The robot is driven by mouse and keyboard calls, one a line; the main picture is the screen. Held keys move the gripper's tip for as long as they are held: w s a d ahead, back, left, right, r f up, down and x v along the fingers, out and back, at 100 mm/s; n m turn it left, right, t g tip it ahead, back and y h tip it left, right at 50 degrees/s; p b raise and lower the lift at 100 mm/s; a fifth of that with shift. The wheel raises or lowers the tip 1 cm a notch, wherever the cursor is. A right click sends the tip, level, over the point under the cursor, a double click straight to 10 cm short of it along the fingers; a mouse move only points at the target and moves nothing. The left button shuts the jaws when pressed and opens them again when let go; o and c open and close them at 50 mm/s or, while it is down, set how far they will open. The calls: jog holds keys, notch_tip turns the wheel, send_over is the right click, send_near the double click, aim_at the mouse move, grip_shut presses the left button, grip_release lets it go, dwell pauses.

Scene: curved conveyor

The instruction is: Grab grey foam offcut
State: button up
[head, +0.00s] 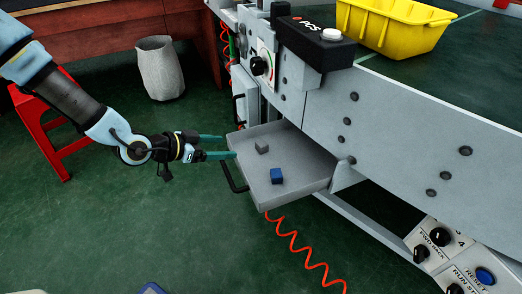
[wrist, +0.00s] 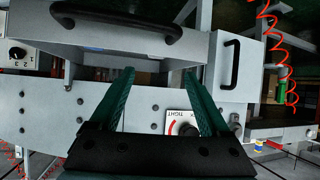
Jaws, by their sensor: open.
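The grey foam offcut (head: 262,147) is a small grey block lying on the open grey tray (head: 305,172) on the conveyor's side. My gripper (head: 229,146) comes from the left in the head view, its two green fingers apart and pointing at the tray's left edge, short of the offcut. Nothing is between the fingers. In the wrist view my gripper (wrist: 160,72) is also open, with the tray's front wall and black handle (wrist: 118,22) ahead. I cannot make out the offcut in the wrist view.
A blue block (head: 276,176) lies on the tray near the offcut. A black tray handle (head: 233,174) stands at the left edge. The conveyor side panel (head: 400,130) rises behind the tray, and a red coiled hose (head: 300,250) hangs below.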

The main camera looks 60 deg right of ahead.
send_near(260, 144)
jog(key=d+f, duration=0.1)
jog(key=s+d+f+b, duration=0.1)
jog(key=shift+s+d+g, duration=0.25)
jog(key=shift+d+g, duration=0.1)
jog(key=shift+g, duration=0.05)
jog(key=shift+w+b+x, duration=0.2)
jog(key=shift+x, duration=1.2)
jog(key=shift+w+b+x, duration=0.2)
jog(key=shift+x, duration=1.2)
jog(key=shift+d, duration=0.15)
grip_shut()
